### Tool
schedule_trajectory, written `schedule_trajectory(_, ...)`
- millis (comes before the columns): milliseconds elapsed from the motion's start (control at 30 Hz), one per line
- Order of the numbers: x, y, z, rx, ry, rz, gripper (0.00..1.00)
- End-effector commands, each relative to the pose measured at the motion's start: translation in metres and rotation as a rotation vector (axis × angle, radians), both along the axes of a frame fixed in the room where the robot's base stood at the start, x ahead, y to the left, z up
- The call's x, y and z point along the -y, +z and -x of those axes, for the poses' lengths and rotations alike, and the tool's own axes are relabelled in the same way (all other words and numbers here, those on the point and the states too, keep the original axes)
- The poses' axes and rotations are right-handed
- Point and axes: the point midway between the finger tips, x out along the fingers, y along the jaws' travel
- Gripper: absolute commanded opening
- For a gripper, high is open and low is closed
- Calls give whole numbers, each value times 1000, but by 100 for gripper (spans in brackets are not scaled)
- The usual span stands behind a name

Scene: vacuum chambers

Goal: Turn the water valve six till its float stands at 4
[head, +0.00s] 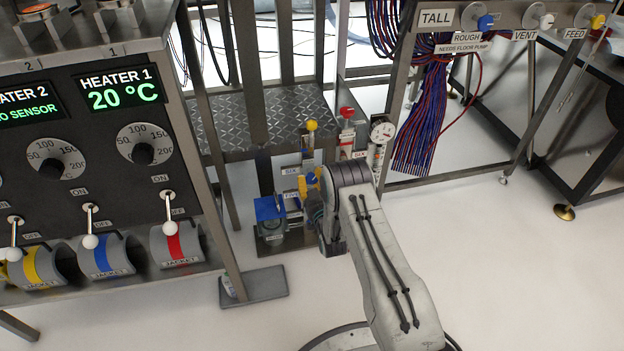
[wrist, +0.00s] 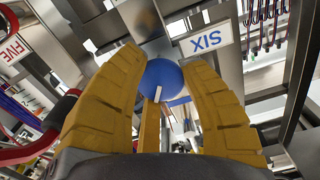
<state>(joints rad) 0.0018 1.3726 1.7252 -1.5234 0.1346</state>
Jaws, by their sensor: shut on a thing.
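The blue round knob of water valve six (wrist: 162,76) sits between my gripper's (wrist: 160,64) yellow fingers in the wrist view, with a white pointer mark on its front. The fingers are shut on it from both sides. A white label SIX (wrist: 206,39) is just to its right. In the head view my gripper (head: 311,181) reaches low beside the frame, and my arm hides much of the valve.
A FIVE label (wrist: 13,49) and a red curved tube (wrist: 48,130) are at the left in the wrist view. The heater panel (head: 95,150) is left; floor at right is open.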

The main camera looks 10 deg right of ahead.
Motion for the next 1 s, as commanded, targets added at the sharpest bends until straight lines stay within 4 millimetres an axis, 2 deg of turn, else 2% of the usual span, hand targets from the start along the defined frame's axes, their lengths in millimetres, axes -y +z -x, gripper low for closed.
schedule_trajectory(267, -1, 5, -2, 11, 1, 18, 8)
schedule_trajectory(300, -1, 5, -2, 11, 1, 18, 44)
schedule_trajectory(567, 0, 3, -1, 7, 1, 18, 66)
schedule_trajectory(867, 0, 2, 0, 4, 1, 17, 66)
schedule_trajectory(1000, 0, 1, 9, 2, 1, 17, 66)
